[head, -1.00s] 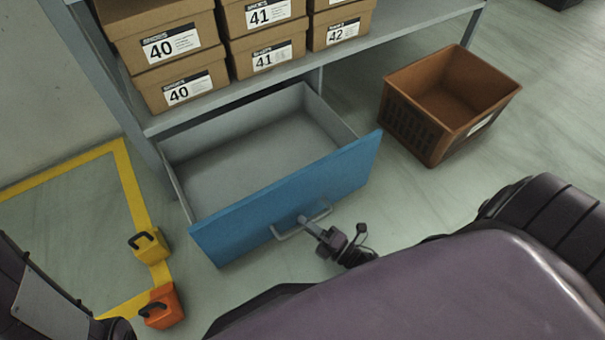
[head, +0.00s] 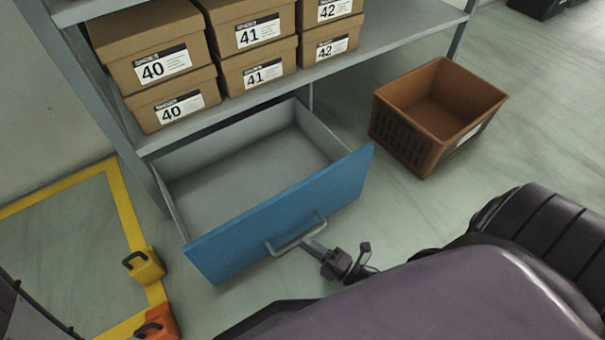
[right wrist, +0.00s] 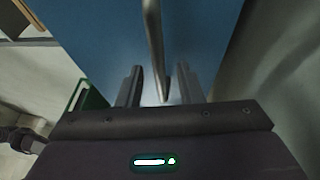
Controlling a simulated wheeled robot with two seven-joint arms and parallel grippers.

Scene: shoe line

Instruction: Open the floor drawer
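The floor drawer (head: 270,224) has a blue front and a grey inside. It is pulled well out from under the shelf unit, and its visible inside is empty. Its grey bar handle (head: 283,248) is on the blue front. My right gripper (head: 317,245) is at the handle, near its right part. In the right wrist view the handle (right wrist: 153,40) runs between the two fingers (right wrist: 160,88), with a gap visible on both sides, so the gripper is open. The blue front (right wrist: 95,35) is just beyond. My left gripper is not in view.
Shoe boxes (head: 150,65) stand on the grey shelf (head: 385,45) above the drawer. A brown crate (head: 405,140) sits on the floor to the right.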

